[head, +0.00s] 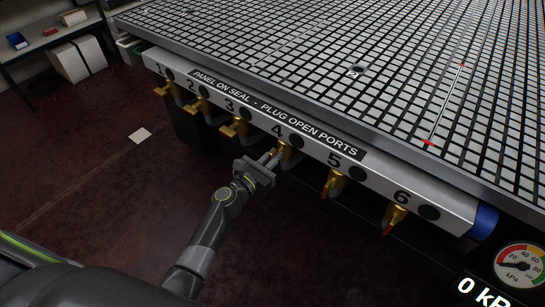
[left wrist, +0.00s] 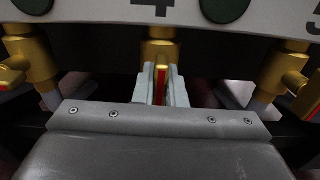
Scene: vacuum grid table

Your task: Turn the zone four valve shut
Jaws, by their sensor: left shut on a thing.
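The zone four valve (head: 287,152) is a brass valve under the front rail, below the number 4. Its body also shows in the left wrist view (left wrist: 160,48). My left gripper (head: 272,157) reaches it from the front left. In the left wrist view, its two pale fingers (left wrist: 160,86) are shut on the valve's narrow handle (left wrist: 161,82), red and yellow between them. The handle points out toward my gripper, in line with the fingers. The fingers cover most of it. My right gripper is not in view.
Brass valves at 3 (head: 233,128) and 5 (head: 334,183) flank it closely. Handles at 1 to 3 sit sideways; the red handles at 5 and 6 (head: 392,219) hang down. The gridded table (head: 300,60) lies above. A pressure gauge (head: 519,264) is at lower right.

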